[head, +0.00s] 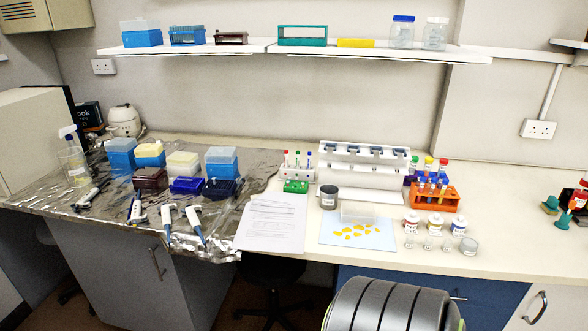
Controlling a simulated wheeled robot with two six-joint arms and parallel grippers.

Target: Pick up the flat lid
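A clear, shallow, see-through piece (358,212) is at the back edge of a pale blue mat (334,239), right of a grey mug (328,198). It may be the flat lid, but I cannot tell for sure. Several small yellow pieces (370,233) lie on the mat in front of it. Neither of my grippers shows in the head view.
A white rack (357,172) stands behind the mat. Small bottles (411,222) and an orange tube rack (434,198) stand to the right. Printed paper (272,222) lies to the left. Pipettes (196,224) and tip boxes (221,161) crowd the foil-covered left side.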

